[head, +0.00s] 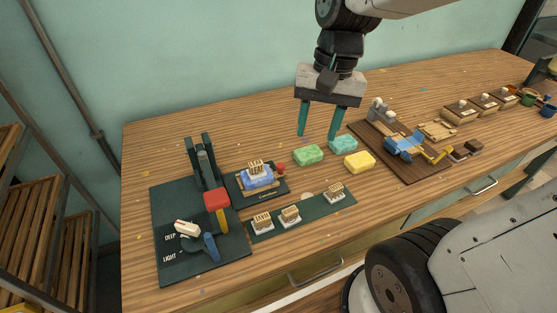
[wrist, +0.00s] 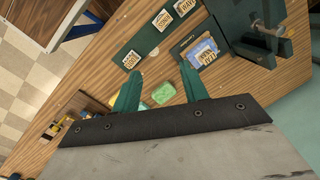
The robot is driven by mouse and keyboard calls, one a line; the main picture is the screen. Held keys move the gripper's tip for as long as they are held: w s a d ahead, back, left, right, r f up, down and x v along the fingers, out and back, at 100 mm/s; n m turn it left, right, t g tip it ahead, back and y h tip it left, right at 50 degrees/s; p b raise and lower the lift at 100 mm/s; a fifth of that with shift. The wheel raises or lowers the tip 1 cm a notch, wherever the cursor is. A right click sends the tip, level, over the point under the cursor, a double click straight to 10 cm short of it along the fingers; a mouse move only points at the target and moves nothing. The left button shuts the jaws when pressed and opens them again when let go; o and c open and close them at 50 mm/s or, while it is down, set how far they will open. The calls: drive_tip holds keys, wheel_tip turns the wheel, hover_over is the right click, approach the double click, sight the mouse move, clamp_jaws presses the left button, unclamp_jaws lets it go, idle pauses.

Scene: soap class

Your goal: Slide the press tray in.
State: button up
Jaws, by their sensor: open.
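The press (head: 197,160) has a dark green upright on a dark base at the left of the table. It also shows at the upper right in the wrist view (wrist: 265,32). The dark press tray (head: 276,190) lies right of the upright, outside it. A blue soap (head: 258,180) with a pale stamp (head: 255,167) on top sits on the tray. A small red knob (head: 281,169) is at the tray's right edge. My gripper (head: 318,136) is open and empty, above and right of the tray. In the wrist view, its green fingers (wrist: 161,68) are apart.
Green (head: 308,155), teal (head: 343,144) and yellow (head: 359,161) soaps lie below my gripper. A dark strip (head: 319,207) with three stamps lies in front of the tray. A red-topped lever (head: 216,199) stands on the press base. A wooden board (head: 416,170) with tools is further right.

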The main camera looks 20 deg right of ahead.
drive_tip(key=w+f+m+g+y, duration=0.1)
drive_tip(key=w+f+m+y, duration=0.1)
drive_tip(key=w+f+m, duration=0.55)
approach(281, 165)
drive_tip(key=shift+m, duration=0.25)
drive_tip(key=x, duration=0.8)
drive_tip(key=shift+f, duration=0.2)
clamp_jaws()
